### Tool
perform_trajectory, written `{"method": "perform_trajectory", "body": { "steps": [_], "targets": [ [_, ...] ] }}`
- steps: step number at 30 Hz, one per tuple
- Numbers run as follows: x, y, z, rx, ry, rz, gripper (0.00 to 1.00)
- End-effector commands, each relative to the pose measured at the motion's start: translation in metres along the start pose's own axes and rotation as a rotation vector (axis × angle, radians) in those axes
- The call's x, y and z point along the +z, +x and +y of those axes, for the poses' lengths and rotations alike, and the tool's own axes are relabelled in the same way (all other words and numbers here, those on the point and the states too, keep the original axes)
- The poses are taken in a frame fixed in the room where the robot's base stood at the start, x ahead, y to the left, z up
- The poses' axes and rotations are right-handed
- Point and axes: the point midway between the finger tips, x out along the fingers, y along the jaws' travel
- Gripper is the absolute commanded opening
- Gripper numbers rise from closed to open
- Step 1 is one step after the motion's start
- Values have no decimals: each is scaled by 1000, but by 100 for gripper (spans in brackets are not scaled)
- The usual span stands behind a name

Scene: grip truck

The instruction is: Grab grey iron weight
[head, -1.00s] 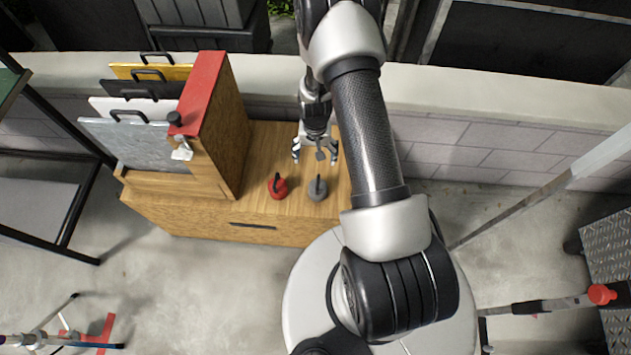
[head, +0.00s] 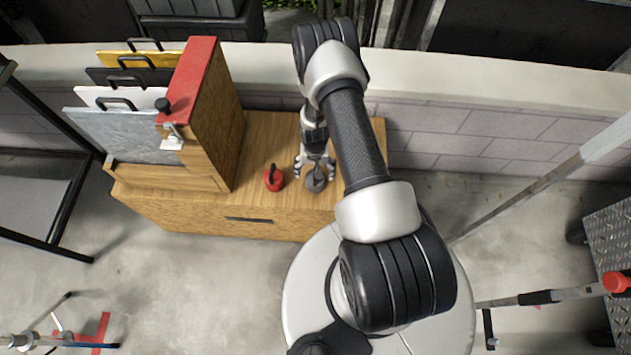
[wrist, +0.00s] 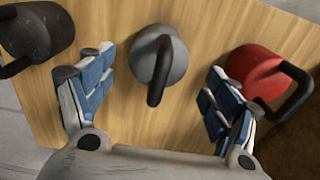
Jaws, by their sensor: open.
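The grey iron weight (head: 315,183) stands on the wooden cabinet top (head: 274,142), with a dark handle on top. In the wrist view the grey weight (wrist: 170,66) sits between the two blue-padded fingers of my gripper (wrist: 157,88), with a gap on each side. My gripper (head: 315,170) is open and empty, with its fingers just above or beside the weight in the head view. I cannot tell the exact height of the fingertips against the weight.
A red weight (head: 274,178) stands left of the grey one; in the wrist view it (wrist: 254,72) lies close to the right finger. A black weight (wrist: 36,32) is near the left finger. A board rack with a red top (head: 190,80) rises at the cabinet's left.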

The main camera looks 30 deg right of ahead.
Motion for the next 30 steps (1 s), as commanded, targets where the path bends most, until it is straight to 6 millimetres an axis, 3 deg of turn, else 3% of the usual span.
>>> {"method": "perform_trajectory", "body": {
  "steps": [11, 19, 30],
  "targets": [
    [5, 50, 3, 1, 0, -2, 82],
    [4, 50, 3, 0, 0, 0, 80],
    [5, 50, 3, 0, 0, -1, 56]
  ]
}}
